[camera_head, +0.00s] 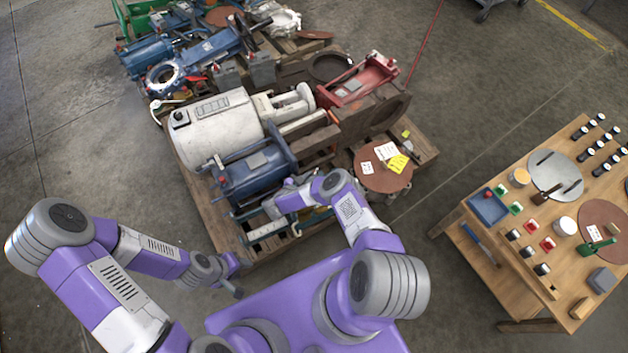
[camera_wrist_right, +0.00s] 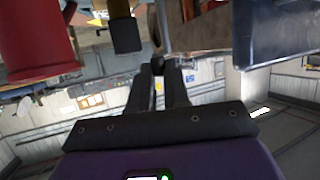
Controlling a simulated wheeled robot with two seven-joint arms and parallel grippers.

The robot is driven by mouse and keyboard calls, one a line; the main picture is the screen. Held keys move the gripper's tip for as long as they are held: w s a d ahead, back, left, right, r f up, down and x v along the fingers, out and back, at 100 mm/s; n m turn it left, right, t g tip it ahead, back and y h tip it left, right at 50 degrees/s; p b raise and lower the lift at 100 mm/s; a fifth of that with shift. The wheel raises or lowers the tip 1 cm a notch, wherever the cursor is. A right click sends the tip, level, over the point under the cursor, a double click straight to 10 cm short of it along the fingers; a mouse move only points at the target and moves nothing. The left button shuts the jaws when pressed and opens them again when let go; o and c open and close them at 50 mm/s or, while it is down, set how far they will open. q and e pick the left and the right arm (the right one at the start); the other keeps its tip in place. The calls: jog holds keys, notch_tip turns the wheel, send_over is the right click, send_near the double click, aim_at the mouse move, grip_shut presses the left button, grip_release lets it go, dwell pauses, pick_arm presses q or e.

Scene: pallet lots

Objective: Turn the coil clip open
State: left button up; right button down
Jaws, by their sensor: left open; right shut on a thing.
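My right gripper (camera_wrist_right: 159,72) is shut on a small dark piece in the right wrist view, which looks like the coil clip (camera_wrist_right: 157,40); its shape and how far it is turned are hard to tell. In the head view my right gripper (camera_head: 270,210) is low at the front of the pallet, beside the blue motor (camera_head: 250,174), and the clip is hidden there. My left gripper (camera_head: 236,291) is open and empty, apart from the load, near the pallet's front left corner.
The wooden pallet (camera_head: 222,232) carries a white tank (camera_head: 212,128), a red frame (camera_head: 362,82) and a brown disc (camera_head: 383,180) with notes. Another loaded pallet stands behind. A wooden table (camera_head: 462,222) with small parts stands at the right. Floor between is clear.

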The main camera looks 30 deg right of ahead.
jog(key=shift+w+a+m+g+h+b, duration=0.25)
jog(key=shift+w+m+g+b, duration=0.1)
jog(key=shift+m+g, duration=0.5)
jog(key=shift+w+a+m+g+h+b, duration=0.15)
jog(key=shift+w+m+g+h+b, duration=0.15)
jog(key=shift+m+g, duration=0.5)
jog(key=shift+w+g, duration=0.15)
jog(key=shift+g, duration=0.3)
jog(key=c, duration=1.1)
grip_release()
jog(key=p+v, duration=0.1)
jog(key=v, duration=0.6)
jog(key=shift+a, duration=0.2)
jog(key=shift+r, duration=0.1)
